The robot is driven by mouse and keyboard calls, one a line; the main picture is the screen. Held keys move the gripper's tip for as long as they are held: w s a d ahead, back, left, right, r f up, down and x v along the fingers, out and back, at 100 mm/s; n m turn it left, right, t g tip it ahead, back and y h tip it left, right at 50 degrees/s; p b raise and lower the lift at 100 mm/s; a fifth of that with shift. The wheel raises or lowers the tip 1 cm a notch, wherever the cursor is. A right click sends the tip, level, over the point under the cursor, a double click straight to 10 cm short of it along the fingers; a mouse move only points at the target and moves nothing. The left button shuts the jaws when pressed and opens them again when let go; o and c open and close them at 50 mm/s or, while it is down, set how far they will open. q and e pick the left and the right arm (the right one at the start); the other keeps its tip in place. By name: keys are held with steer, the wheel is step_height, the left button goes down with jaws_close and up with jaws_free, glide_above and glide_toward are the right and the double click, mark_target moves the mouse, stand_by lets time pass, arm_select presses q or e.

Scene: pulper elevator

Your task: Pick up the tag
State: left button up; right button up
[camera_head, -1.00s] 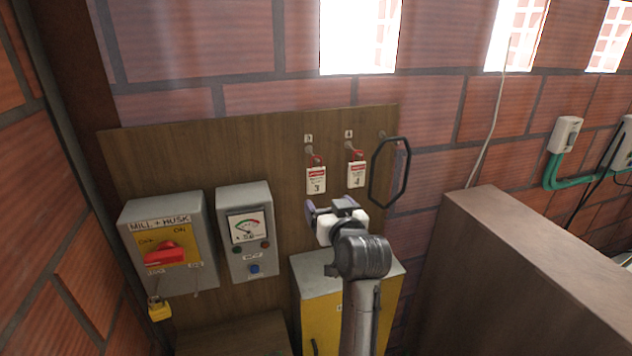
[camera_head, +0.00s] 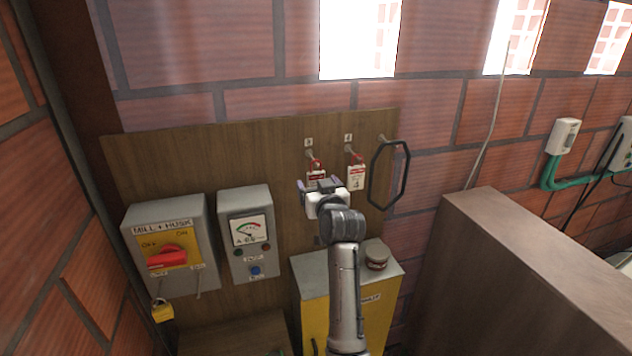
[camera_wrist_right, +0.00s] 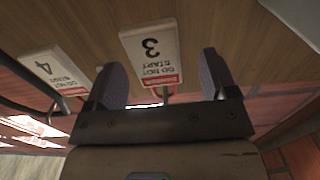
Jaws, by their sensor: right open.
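Two white tags with red headers hang from red loops on hooks on a wooden board (camera_head: 265,150). The left tag (camera_head: 316,175), numbered 3, is partly hidden behind my right gripper in the head view. The right tag (camera_head: 356,178) is numbered 4. My right gripper (camera_head: 319,183) is open in front of tag 3. In the right wrist view, tag 3 (camera_wrist_right: 150,52) appears upside down between and beyond the spread fingers (camera_wrist_right: 163,80), with no clear contact. Tag 4 (camera_wrist_right: 52,68) is outside the fingers, to the left. My left gripper is not in view.
A black ring (camera_head: 388,175) hangs right of the tags. Below are a switch box (camera_head: 168,245) with a red handle and yellow padlock (camera_head: 161,310), a meter box (camera_head: 247,235), and a yellow cabinet (camera_head: 375,310) with a small round object (camera_head: 376,254) on top.

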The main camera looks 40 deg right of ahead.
steer(key=p+x, duration=0.1)
steer(key=x, duration=0.3)
steer(key=shift+d, duration=0.2)
steer(key=c, duration=1)
